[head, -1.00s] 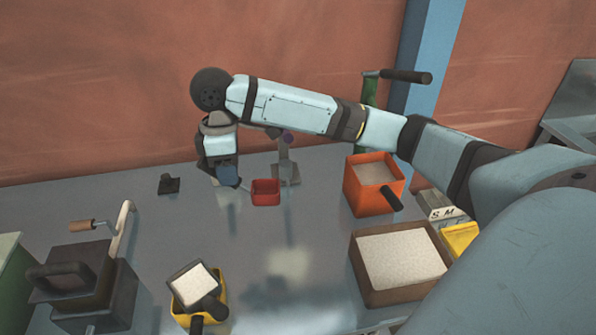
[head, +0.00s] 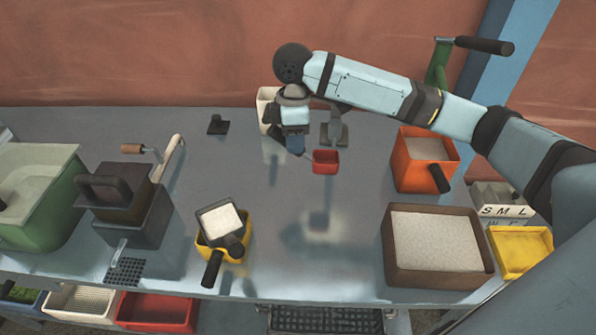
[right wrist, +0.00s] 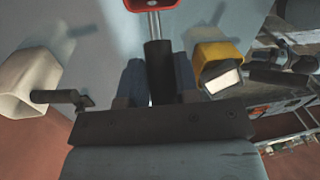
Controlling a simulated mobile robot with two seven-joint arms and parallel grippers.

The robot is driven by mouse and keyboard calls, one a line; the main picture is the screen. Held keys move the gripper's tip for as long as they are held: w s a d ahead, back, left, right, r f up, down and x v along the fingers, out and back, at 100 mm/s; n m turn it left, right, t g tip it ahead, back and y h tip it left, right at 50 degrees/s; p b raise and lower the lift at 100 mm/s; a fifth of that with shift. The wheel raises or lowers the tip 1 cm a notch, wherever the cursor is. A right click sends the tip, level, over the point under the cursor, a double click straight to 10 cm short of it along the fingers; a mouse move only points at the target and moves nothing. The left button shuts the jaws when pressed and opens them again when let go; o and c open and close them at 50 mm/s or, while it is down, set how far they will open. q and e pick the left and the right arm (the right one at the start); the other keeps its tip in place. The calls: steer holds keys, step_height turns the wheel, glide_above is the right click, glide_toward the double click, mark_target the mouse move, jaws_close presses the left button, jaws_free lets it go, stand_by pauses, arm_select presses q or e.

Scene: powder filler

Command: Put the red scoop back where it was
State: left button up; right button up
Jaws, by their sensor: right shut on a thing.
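The red scoop (head: 325,161) is held above the far middle of the grey table, with its bowl pointing right. My right gripper (head: 296,150) is shut on its handle. In the right wrist view the dark handle (right wrist: 158,75) lies between the fingers, and part of the red bowl (right wrist: 150,5) shows at the top edge. A small grey stand (head: 333,130) is just behind the bowl. I cannot tell whether they touch. My left gripper is not in view.
An orange bin (head: 420,172) and a brown tray (head: 395,262), both with pale powder, are at right. A yellow container (head: 212,253) with a powder-filled scoop is at front left. A cream container (head: 264,107) is behind my gripper. The middle table is clear.

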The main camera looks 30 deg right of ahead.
step_height(320, 180, down, 5)
steer(key=shift+r, duration=0.1)
step_height(320, 180, down, 5)
steer(key=shift+f, duration=0.3)
steer(key=o, duration=0.9)
steer(key=shift+f, duration=0.15)
